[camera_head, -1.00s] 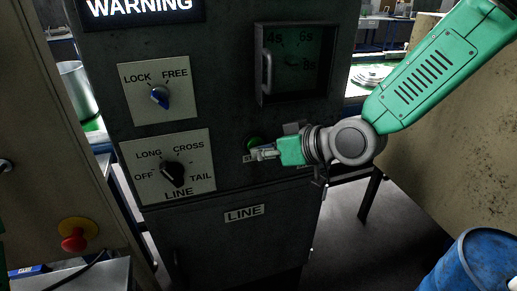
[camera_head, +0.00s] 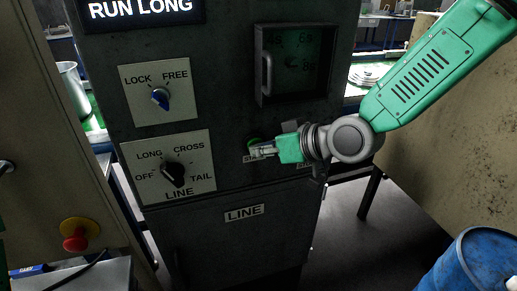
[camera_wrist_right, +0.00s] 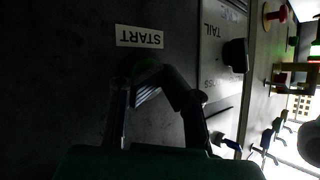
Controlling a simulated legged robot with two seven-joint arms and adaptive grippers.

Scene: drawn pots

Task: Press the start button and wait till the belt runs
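The green start button (camera_head: 254,142) is on the dark cabinet front (camera_head: 230,182); its lower part is hidden by my right gripper (camera_head: 259,151). In the right wrist view the START label (camera_wrist_right: 139,37) appears upside down above the dim button. My right gripper (camera_wrist_right: 140,92) has its fingers together at the button, holding nothing visible; I cannot tell if they touch it. The display (camera_head: 140,9) reads RUN LONG. Behind the cabinet, a pale container (camera_head: 70,88) stands on a green surface that may be the belt. My left gripper is not in view.
The cabinet carries a LOCK/FREE knob (camera_head: 160,98), a LINE selector (camera_head: 173,174) and a dark glazed box (camera_head: 297,62) with a handle. A red button (camera_head: 75,238) is at the lower left. A blue drum (camera_head: 474,268) stands at the lower right.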

